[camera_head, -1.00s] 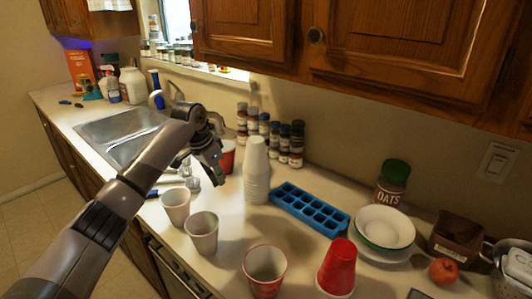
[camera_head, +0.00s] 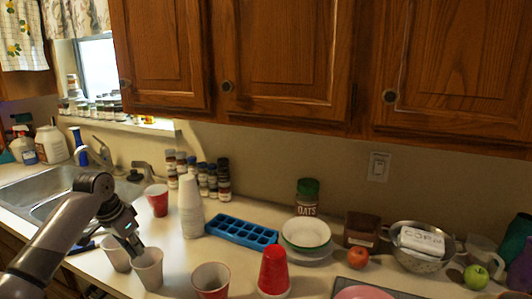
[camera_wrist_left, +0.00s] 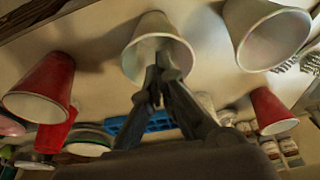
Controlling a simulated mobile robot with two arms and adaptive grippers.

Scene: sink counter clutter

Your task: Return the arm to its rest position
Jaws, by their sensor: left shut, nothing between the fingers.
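My left arm comes in from the left in the head view. Its gripper (camera_head: 132,245) is shut and empty, close to the rims of two light cups, the left cup (camera_head: 114,260) and the right cup (camera_head: 148,272). In the left wrist view the fingers (camera_wrist_left: 160,72) are together, overlapping the mouth of a light cup (camera_wrist_left: 146,32). I cannot tell whether they touch it. My right gripper is not in view.
A cup stack (camera_head: 190,208), red cup (camera_head: 157,199), blue ice tray (camera_head: 240,232), bowl (camera_head: 306,232) and colander (camera_head: 415,262) stand on the counter. An upside-down red cup (camera_head: 274,272) and another cup (camera_head: 211,282) are at the front. The sink (camera_head: 30,192) is left.

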